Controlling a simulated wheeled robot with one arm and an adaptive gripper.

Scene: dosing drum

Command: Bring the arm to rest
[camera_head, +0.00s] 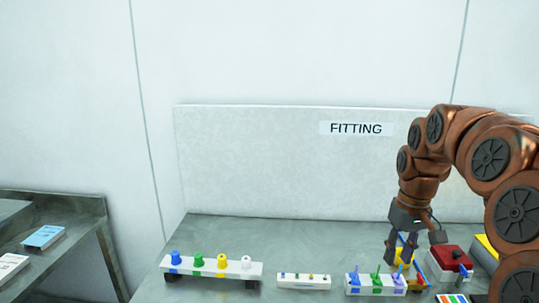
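My gripper (402,254) hangs fingers down at the end of my arm, at the right of the picture. It is above or behind the right end of a white rack (366,291) with blue, green and purple pieces. My arm is bent and comes in from the right edge. The fingers overlap blue and yellow parts behind them, so I cannot tell how far apart they are or whether something is between them. I cannot tell whether the gripper touches the rack.
The grey bench (300,235) holds a white rack of coloured knobs (240,270), a small white strip (303,281) and a red box (450,258). A panel with a FITTING sign (356,129) stands behind. A side shelf (70,203) is at left.

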